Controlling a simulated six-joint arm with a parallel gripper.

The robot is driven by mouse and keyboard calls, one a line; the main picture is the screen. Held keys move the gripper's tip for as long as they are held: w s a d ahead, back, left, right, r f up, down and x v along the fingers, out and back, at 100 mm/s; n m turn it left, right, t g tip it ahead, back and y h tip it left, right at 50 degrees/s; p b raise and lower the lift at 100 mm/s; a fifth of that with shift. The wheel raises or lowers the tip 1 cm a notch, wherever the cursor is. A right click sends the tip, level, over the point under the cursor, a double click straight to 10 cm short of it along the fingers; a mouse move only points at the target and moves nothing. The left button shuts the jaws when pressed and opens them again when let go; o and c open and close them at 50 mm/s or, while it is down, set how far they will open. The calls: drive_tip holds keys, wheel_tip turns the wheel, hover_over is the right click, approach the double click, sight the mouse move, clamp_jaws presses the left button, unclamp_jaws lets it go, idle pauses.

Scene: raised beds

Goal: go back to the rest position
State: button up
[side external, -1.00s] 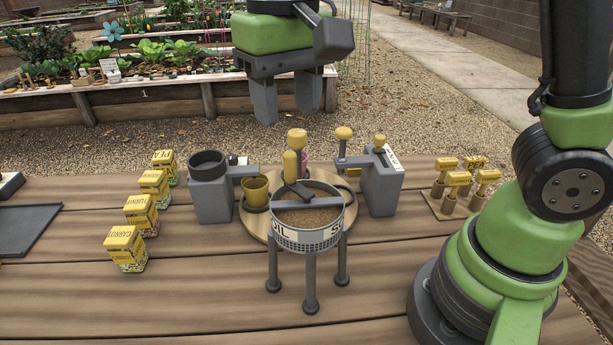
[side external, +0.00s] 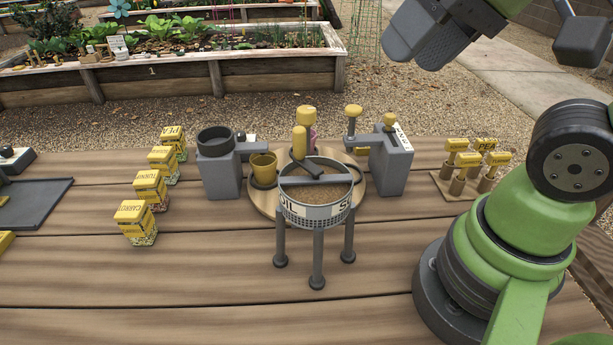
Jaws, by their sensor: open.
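My gripper (side external: 425,32) is at the top right of the side external view, high above the gravel behind the table. It is tilted, its grey fingers point down and to the left, and nothing shows between them. Part of it is cut off by the top edge. It is well clear of everything on the wooden table (side external: 190,275).
A soil sieve (side external: 316,214) on grey legs stands mid-table, before a round board with a yellow cup (side external: 263,170). Grey stands (side external: 218,177) (side external: 391,170) flank it. Seed boxes (side external: 135,222) line the left; yellow-topped markers (side external: 463,160) stand right. A dark tray (side external: 38,210) lies far left.

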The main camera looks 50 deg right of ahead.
drive_tip(key=shift+s+d+f+t, duration=0.1)
drive_tip(key=shift+s+f+t, duration=0.05)
drive_tip(key=shift+s+t, duration=0.2)
drive_tip(key=shift+s+d+f+t, duration=0.1)
drive_tip(key=shift+s+t, duration=0.15)
drive_tip(key=shift+s, duration=0.15)
